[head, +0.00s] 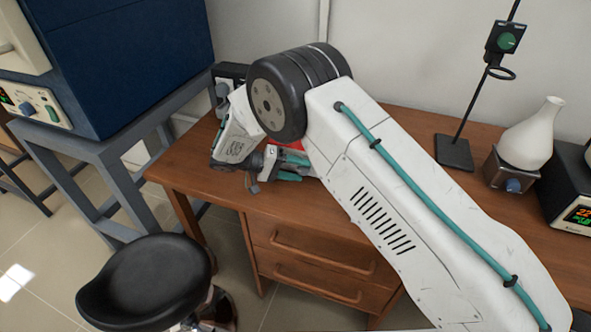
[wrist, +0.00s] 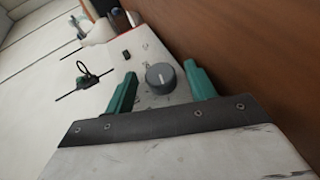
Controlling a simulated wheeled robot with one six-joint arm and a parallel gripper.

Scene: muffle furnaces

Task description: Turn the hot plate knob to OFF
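In the wrist view a round grey knob (wrist: 160,78) with a pale pointer line sits on a white panel (wrist: 146,47) with a red edge. My gripper (wrist: 160,70) is open, its green fingers on either side of the knob with visible gaps. In the head view my gripper (head: 287,164) is low over the desk's left part, beside a red and white device (head: 292,148) that the arm mostly hides; the knob is hidden there. I cannot read any OFF mark.
A stand with a ring clamp (head: 455,151) and a device with a lit display (head: 573,206) stand on the wooden desk (head: 420,125). A blue furnace (head: 125,55) on a grey frame is at left. A black stool (head: 145,283) stands in front.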

